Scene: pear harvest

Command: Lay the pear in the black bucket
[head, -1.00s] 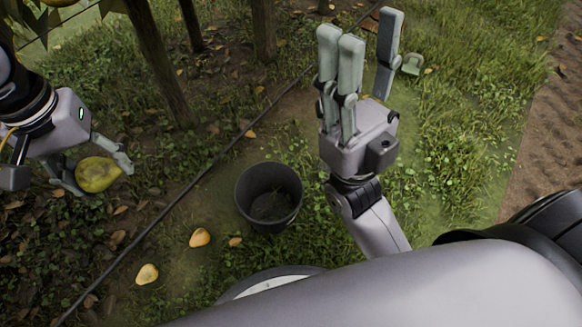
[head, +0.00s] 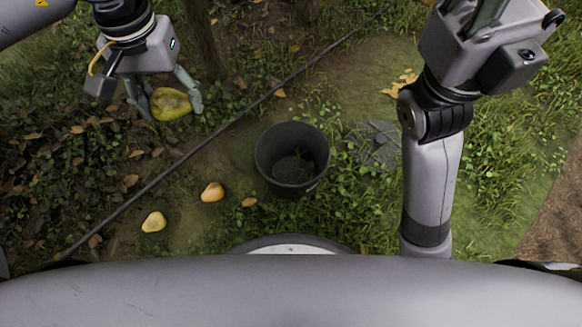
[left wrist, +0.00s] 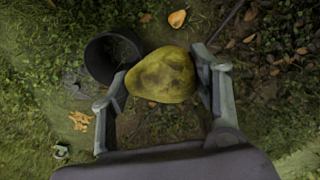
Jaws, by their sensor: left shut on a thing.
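The yellow-green pear (head: 170,104) is held between the fingers of my left gripper (head: 165,102), which is shut on it above the ground, left of and beyond the bucket in the head view. The pear (left wrist: 161,75) also shows in the left wrist view between both fingers. The black bucket (head: 261,160) stands upright on the grass in the middle of the head view. Some dark leafy stuff shows at its bottom. In the left wrist view the bucket (left wrist: 92,62) is up and left of the pear. My right gripper is mostly cut off at the top right; its fingertips are out of sight.
Two yellowish fruits (head: 212,192) (head: 153,222) lie on the ground left of the bucket. A dark hose (head: 190,153) runs diagonally across the ground. A tree trunk (head: 203,40) stands at the back.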

